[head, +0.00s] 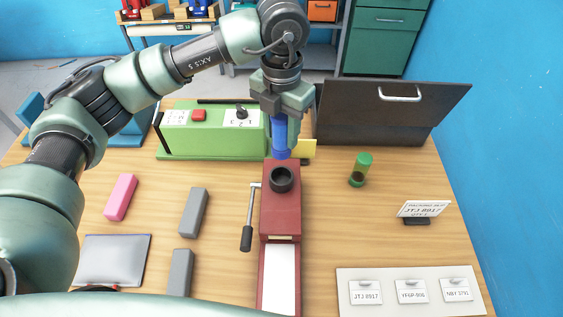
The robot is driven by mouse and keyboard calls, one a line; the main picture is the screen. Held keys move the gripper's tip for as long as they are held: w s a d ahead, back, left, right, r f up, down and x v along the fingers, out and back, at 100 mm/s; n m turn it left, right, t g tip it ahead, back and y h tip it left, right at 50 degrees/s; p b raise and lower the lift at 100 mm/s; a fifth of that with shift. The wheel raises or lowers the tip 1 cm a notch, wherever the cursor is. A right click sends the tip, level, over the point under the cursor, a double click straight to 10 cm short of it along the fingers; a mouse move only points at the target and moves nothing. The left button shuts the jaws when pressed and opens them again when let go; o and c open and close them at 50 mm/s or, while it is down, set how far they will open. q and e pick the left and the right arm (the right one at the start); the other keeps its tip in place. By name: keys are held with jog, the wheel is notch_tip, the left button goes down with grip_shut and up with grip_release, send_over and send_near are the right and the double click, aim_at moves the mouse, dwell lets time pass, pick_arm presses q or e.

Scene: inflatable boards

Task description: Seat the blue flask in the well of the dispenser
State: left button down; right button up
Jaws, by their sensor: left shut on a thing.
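The blue flask (280,140) hangs upright in my left gripper (284,117), which is shut on it; its upper part is partly hidden by the fingers. The dark red dispenser (280,215) stands on the table in front, with a black ringed well (282,179) on its top and a lever (248,230) on its left side. In the picture the flask's lower end is just behind the well, over the dispenser's far edge, and apart from the well. I cannot tell its exact height. My right gripper is out of view.
A green machine (212,137) stands behind left, a dark case (385,110) behind right. A green-capped vial (360,170) and a label stand (420,211) are right. Pink (120,197) and grey blocks (193,212) lie left. A tag board (400,309) lies front right.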

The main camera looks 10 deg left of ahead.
pick_arm(q)
notch_tip(320, 180, down, 12)
jog(key=p, duration=0.3)
jog(key=shift+f, duration=0.1)
jog(key=c, duration=1.3)
grip_release()
jog(key=shift+f, duration=0.1)
jog(key=o, duration=0.4)
jog(key=shift+o, duration=0.2)
jog(key=shift+r, duration=0.2)
